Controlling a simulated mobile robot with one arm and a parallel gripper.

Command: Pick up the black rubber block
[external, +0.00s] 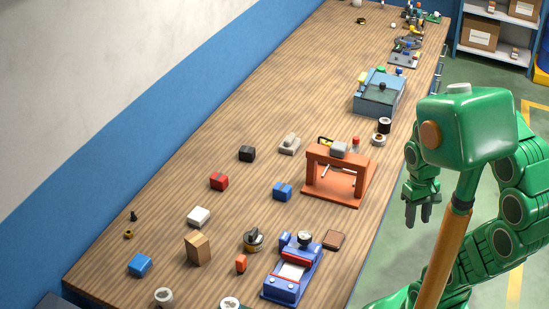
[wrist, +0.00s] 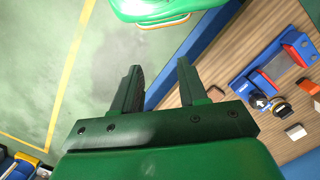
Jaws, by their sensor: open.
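The black block (external: 247,153) sits on the wooden workbench (external: 215,130), left of the orange frame, in the external view. I cannot make it out in the wrist view. My gripper (external: 418,217) hangs to the right of the bench's long edge, over the floor side, well apart from the block. In the wrist view my gripper (wrist: 160,80) has its two dark fingers spread, with nothing between them.
The orange frame (external: 338,195) stands between my gripper and the block. A red block (external: 219,181), a blue block (external: 282,191) and a grey item (external: 289,143) lie around the block. A blue device (external: 292,268) stands nearer the front. Bare wood surrounds the black block.

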